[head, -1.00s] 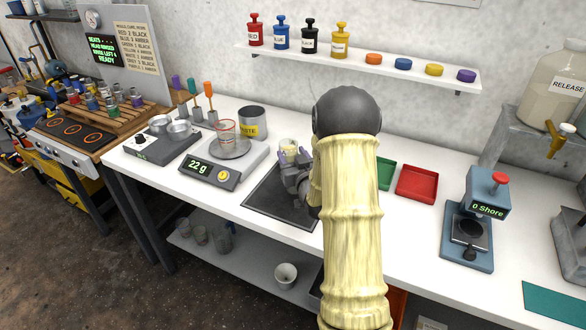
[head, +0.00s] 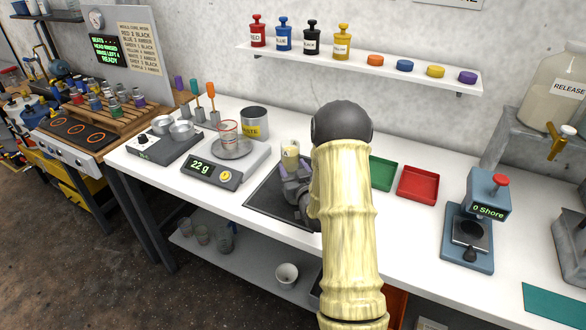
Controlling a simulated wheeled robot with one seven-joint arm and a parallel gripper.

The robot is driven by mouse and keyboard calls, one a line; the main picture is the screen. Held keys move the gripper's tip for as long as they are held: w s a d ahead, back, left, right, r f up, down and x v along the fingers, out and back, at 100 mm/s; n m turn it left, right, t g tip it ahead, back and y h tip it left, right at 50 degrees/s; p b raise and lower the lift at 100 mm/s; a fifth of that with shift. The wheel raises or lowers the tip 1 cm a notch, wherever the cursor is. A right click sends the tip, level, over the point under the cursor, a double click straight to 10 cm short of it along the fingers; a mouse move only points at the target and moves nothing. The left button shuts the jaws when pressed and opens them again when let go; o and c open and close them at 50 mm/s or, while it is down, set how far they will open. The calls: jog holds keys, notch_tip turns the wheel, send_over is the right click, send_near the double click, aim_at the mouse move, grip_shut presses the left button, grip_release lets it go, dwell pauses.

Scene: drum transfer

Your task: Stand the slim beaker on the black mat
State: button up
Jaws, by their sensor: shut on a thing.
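The black mat (head: 259,203) lies on the white bench, right of the scale, and my arm covers its right part. My gripper (head: 290,172) is over the mat's far part. It is shut on a pale yellowish, narrow upright vessel, which looks like the slim beaker (head: 290,154). The beaker's upper part shows above the fingers. Its base is hidden behind my gripper, so I cannot tell whether it touches the mat.
A scale (head: 213,172) reading 22 g, with a clear red-marked beaker (head: 228,132) on it, stands left of the mat. A grey waste can (head: 254,122) is behind. Green (head: 381,174) and red (head: 418,184) trays lie to the right. The mat's near left part is bare.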

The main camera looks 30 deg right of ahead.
jog(key=shift+d+f, duration=0.1)
jog(key=o, duration=1.3)
jog(key=shift+d, duration=0.1)
jog(key=shift+s, duration=0.1)
jog(key=s+a+b, duration=0.1)
jog(key=s+b, duration=0.2)
jog(key=s, duration=0.8)
jog(key=shift+s+a, duration=0.35)
